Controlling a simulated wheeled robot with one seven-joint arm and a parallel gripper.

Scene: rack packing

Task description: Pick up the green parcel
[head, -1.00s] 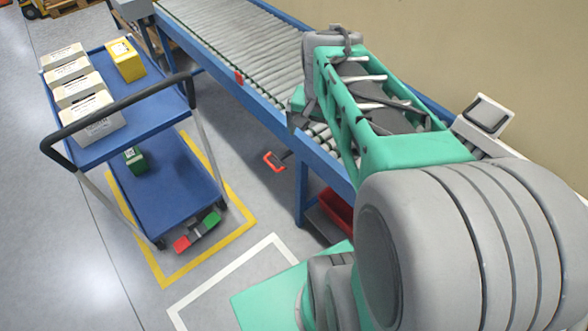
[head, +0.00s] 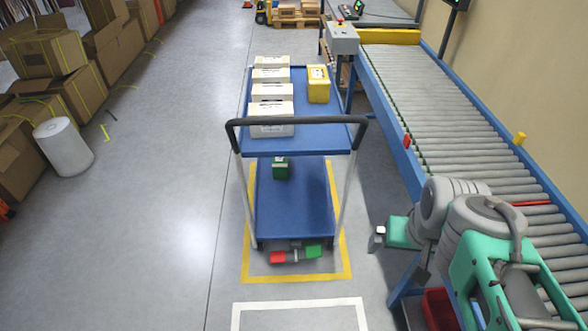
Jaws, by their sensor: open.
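The green parcel (head: 281,168) is a small dark green box with a pale label on its upper face. It lies on the lower blue shelf of the cart (head: 292,205), near the far end and under the upper deck's near edge. Part of it may be hidden by that deck. My gripper (head: 377,241) is right of the cart, between it and the roller conveyor. It is open, small in the picture, and well apart from the parcel.
The cart's upper deck (head: 320,138) carries several white boxes (head: 271,108) and a yellow box (head: 318,85). A black handle (head: 296,120) spans its near end. The roller conveyor (head: 440,115) runs along the right.

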